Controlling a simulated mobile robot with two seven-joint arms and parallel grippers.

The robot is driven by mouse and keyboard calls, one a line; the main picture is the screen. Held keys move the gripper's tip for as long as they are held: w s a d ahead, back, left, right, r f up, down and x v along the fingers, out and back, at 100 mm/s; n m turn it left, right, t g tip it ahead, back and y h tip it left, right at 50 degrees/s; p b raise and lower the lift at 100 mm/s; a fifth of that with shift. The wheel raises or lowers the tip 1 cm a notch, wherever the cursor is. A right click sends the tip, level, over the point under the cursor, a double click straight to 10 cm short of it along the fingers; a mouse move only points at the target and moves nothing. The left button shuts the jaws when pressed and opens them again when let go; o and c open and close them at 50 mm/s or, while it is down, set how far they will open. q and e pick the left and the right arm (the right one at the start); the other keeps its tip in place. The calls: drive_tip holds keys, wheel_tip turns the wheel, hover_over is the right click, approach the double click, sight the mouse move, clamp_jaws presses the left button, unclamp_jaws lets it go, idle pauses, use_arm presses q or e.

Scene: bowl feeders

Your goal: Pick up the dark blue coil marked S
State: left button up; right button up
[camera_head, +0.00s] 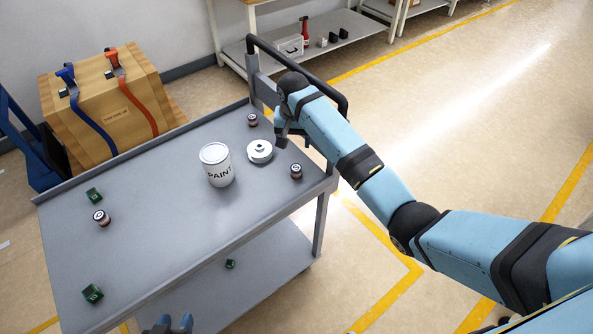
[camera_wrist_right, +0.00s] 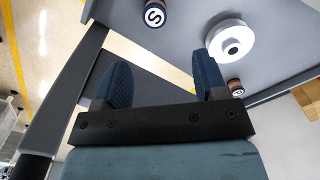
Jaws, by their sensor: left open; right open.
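The dark blue coil marked S (camera_wrist_right: 154,14) stands on the grey cart top (camera_wrist_right: 185,38), partly cut off by the top edge of the right wrist view. In the head view, the matching coil (camera_head: 296,171) is near the cart's right edge; its mark is not readable there. My right gripper (camera_wrist_right: 160,65) is open and empty, apart from the coil. In the head view my right gripper (camera_head: 282,138) is over the cart's far right end, largely hidden by its own wrist. My left gripper (camera_head: 171,325) is open at the bottom edge, with only its fingertips showing.
A white spool (camera_head: 260,151) and paint can (camera_head: 216,165) stand left of the coil. Other coils are behind the spool (camera_head: 252,120) and at left (camera_head: 101,217). Green blocks (camera_head: 92,293) lie at left. A dark handle (camera_head: 320,75) rises at the cart's end.

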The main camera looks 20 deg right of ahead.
sight(296, 167)
wheel_tip(296, 167, down, 7)
drive_tip(key=shift+b, duration=0.35)
drive_tip(key=f, duration=0.3)
drive_tip(key=s+f, duration=0.1)
drive_tip(key=shift+d+f+b, duration=0.2)
drive_tip(key=shift+d+b, duration=0.05)
drive_tip(key=shift+b, duration=0.1)
drive_tip(key=shift+w+f, duration=0.1)
drive_tip(key=shift+f, duration=0.4)
drive_tip(key=shift+c, duration=0.5)
drive_tip(key=c, duration=0.9)
